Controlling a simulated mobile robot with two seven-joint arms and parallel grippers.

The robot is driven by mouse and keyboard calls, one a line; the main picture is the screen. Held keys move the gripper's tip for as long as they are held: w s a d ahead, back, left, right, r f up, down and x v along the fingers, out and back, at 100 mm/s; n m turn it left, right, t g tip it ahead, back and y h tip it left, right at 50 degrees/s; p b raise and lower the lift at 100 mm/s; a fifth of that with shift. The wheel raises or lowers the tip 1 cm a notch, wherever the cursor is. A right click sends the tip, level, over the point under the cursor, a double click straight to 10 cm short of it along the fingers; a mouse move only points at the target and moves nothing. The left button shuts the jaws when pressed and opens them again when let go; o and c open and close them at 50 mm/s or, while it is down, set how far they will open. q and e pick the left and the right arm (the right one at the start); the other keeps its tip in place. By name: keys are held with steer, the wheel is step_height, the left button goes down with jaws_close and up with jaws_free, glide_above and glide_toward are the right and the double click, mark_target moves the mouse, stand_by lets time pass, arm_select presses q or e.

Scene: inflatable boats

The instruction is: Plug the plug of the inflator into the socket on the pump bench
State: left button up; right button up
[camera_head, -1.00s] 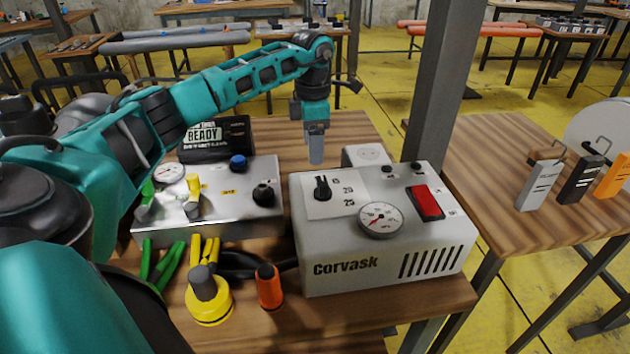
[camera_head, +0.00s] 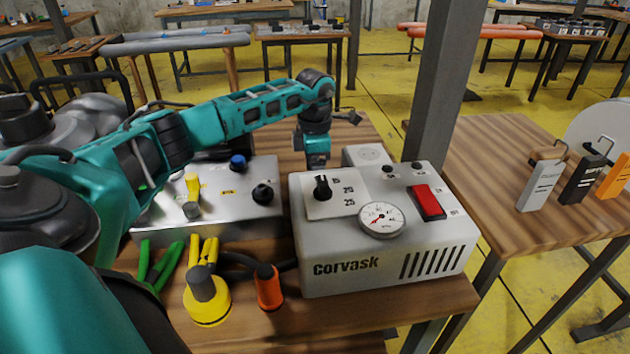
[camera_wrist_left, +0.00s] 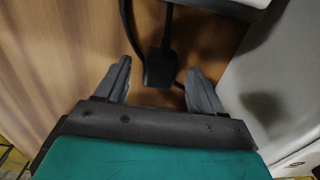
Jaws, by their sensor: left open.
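The grey-white inflator (camera_head: 340,265), marked Corvask, stands on the wooden bench. The socket (camera_head: 370,154) is a round face on a small pale block behind it. My left gripper (camera_head: 317,165) points down behind the inflator, left of the socket block; its fingertips are hidden there in the head view. In the left wrist view my left gripper (camera_wrist_left: 158,82) is open. A black plug (camera_wrist_left: 160,70) with its cable lies over the wood between the fingers, nearer the far side of the gap. I see no finger touching it. My right gripper is not in view.
A silver control box (camera_head: 235,210) stands left of the inflator. A yellow fitting (camera_head: 207,302) and an orange one (camera_head: 269,290) lie in front. A grey post (camera_head: 440,90) rises behind right. A pale surface (camera_wrist_left: 285,80) is close beside the right finger.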

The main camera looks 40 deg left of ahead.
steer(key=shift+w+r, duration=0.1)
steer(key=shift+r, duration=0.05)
arm_select(q)
steer(key=shift+c, duration=0.3)
steer(key=c, duration=1)
steer(key=shift+r, duration=0.6)
steer(key=shift+r+p, duration=1.25)
steer(key=shift+r, duration=8.2)
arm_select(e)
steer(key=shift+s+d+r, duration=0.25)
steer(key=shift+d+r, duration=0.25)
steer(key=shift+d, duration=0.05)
